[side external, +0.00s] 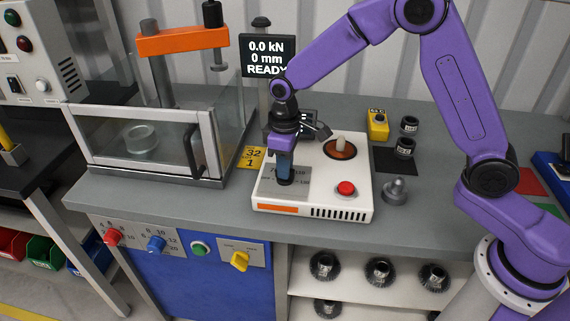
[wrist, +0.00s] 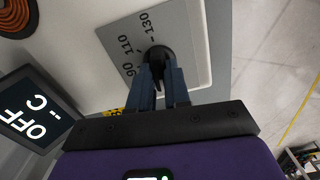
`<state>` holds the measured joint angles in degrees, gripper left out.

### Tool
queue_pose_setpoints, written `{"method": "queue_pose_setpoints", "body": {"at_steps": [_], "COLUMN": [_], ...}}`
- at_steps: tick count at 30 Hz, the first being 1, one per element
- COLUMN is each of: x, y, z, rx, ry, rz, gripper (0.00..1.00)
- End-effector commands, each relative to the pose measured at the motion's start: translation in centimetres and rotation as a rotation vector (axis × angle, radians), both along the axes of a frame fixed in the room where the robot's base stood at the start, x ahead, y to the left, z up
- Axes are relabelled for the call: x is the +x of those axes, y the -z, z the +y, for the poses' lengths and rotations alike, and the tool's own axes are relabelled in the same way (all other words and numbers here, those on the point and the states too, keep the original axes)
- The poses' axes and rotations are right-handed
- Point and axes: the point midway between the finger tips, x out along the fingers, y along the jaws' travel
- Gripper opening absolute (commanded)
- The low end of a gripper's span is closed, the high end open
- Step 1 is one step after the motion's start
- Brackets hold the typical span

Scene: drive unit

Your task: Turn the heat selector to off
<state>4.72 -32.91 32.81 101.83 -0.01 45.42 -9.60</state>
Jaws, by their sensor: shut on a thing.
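The heat selector is a black round knob (wrist: 155,52) on a grey scale plate (wrist: 185,30) with the marks 90, 110 and 130 showing in the wrist view. In the side view the knob (side external: 285,182) sits under my fingertips on the plate (side external: 268,188) of the white unit (side external: 325,190). My gripper (side external: 284,176) points down with its blue-grey fingers shut on the knob; the fingers (wrist: 158,72) also show in the wrist view. They hide part of the knob and scale, and I cannot tell where its pointer stands. A dark display (wrist: 35,108) reads OFF.
A heating coil under a spindle (side external: 341,147) and a red button (side external: 346,188) are on the same unit. A glass-walled press (side external: 150,130) stands left. A yellow box (side external: 378,124), dark rings (side external: 406,147) and a grey knobbed part (side external: 396,191) lie right.

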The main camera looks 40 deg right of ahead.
Motion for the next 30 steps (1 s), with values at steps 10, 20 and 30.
{"method": "queue_pose_setpoints", "body": {"at_steps": [10, 20, 30], "x": [0.07, 0.08, 0.07], "y": [-0.13, -0.14, -0.1], "z": [0.01, 0.03, 0.03], "rx": [0.001, 0.002, 0.001], "ry": [-0.125, -0.144, -0.143], "rz": [-0.003, -0.004, -0.003], "gripper": [0.0, 0.0, 0.43]}}
